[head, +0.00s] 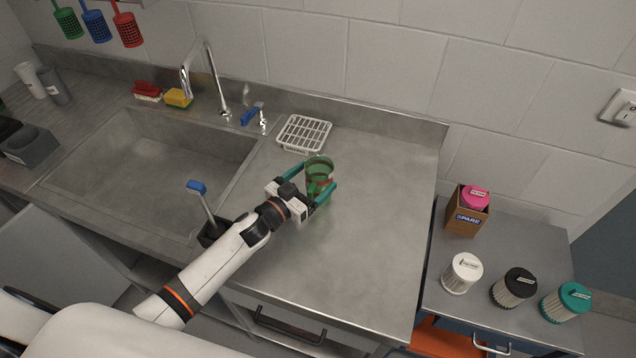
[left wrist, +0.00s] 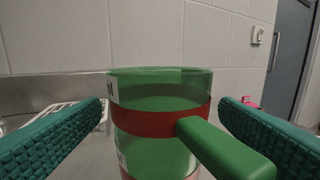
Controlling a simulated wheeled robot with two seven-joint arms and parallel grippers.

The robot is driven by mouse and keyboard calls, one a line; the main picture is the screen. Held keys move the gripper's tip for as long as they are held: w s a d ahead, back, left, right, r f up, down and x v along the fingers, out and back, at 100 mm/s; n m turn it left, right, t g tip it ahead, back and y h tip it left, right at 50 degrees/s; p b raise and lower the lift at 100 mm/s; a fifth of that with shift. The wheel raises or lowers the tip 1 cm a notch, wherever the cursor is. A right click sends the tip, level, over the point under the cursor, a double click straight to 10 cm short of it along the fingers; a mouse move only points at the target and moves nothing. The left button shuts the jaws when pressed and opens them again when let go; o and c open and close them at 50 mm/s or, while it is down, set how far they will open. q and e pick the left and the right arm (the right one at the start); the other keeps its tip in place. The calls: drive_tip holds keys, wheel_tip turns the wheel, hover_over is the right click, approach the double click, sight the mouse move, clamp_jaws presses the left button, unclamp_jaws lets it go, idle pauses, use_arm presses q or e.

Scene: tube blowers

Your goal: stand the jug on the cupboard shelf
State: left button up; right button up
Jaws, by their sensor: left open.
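A green see-through jug (head: 319,172) with a red band stands on the steel counter. In the left wrist view the jug (left wrist: 150,120) is close and upright, its green handle (left wrist: 225,150) pointing toward the camera and to the right. My left gripper (head: 322,186) is open, with its teal fingers on either side of the jug. In the left wrist view, gaps show between the fingers of the left gripper (left wrist: 165,122) and the jug's sides. The jug's lower part is partly hidden by the gripper. No cupboard shelf is clearly seen. My right gripper is not in view.
A white rack (head: 304,133) lies behind the jug. A sink (head: 150,165) with a tap (head: 207,85) is to the left. Several filter canisters, one white (head: 462,273), and a cardboard box (head: 466,212) stand on a lower surface at right. The counter right of the jug is clear.

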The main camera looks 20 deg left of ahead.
use_arm(q)
drive_tip(key=shift+w+d+f, duration=0.1)
drive_tip(key=shift+w, duration=0.1)
drive_tip(key=c, duration=1.1)
